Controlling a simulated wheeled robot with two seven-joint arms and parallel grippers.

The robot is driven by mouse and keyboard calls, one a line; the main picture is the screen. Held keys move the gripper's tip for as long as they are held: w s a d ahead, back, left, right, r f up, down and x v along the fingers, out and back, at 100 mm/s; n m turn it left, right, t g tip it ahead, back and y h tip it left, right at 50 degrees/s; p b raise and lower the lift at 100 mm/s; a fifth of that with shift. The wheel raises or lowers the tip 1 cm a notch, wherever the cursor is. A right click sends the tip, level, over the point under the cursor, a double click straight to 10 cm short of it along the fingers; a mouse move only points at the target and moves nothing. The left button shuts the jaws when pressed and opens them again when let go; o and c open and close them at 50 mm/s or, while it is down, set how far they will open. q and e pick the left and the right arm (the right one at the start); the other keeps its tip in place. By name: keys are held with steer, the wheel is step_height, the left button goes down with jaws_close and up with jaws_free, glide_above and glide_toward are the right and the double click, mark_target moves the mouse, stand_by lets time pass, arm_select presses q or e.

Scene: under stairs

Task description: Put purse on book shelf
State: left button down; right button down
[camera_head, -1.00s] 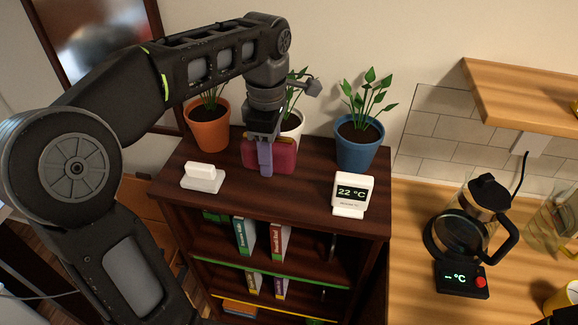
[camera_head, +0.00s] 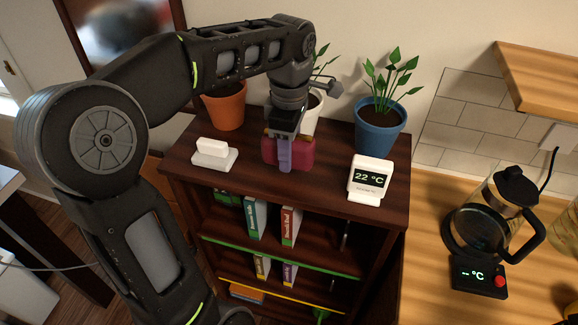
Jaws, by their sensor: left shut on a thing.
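The purse (camera_head: 302,152) is a small dark red bag with a lilac strap or flap (camera_head: 285,153) at its front. It is on or just above the dark wooden top of the book shelf (camera_head: 240,186), near the middle; I cannot tell for sure whether it touches. My left gripper (camera_head: 282,136) points down from above and is shut on the purse's upper part. The gripper partly hides the top of the purse. My right gripper is not in view.
A coffee maker (camera_head: 486,232) stands on the right counter.

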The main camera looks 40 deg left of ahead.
arm_select(q)
steer(key=shift+f, duration=1.85)
steer(key=shift+f, duration=0.25)
steer(key=c, duration=0.7)
jaws_free()
steer(key=shift+r, duration=0.1)
step_height(320, 180, up, 8)
steer(key=shift+f+p, duration=0.1)
steer(key=shift+p, duration=0.35)
steer(key=shift+s, duration=0.1)
